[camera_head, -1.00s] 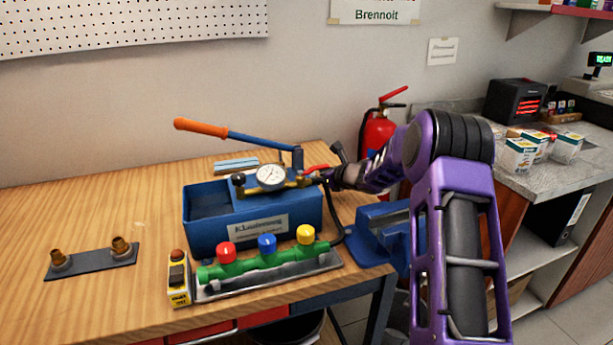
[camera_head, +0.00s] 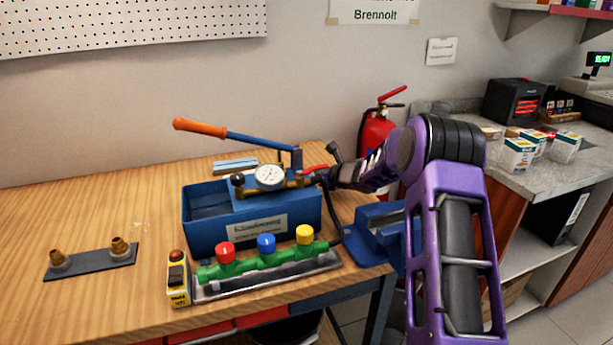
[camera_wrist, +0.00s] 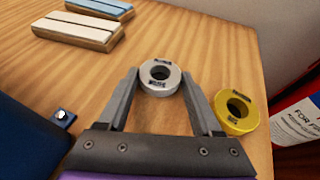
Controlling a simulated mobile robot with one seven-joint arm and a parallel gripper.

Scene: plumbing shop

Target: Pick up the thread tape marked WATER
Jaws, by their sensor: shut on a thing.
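In the wrist view a white thread tape roll (camera_wrist: 160,86) with small dark lettering sits between the fingertips of my gripper (camera_wrist: 159,77). My gripper is shut on it, one finger on each side. The lettering is too small to read surely. A yellow tape roll (camera_wrist: 235,111) with dark lettering lies just right of the right finger, apart from the white roll. I cannot tell whether the white roll is clear of the wood. In the head view the fingertips and both rolls are hidden behind the blue pump.
A blue test pump (camera_head: 250,220) with a gauge and long handle stands on the workbench (camera_head: 100,285). A blue vise (camera_head: 372,236) is at its right edge. Striped blocks (camera_wrist: 78,30) lie beyond the left finger. A red fire extinguisher (camera_head: 377,130) stands behind.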

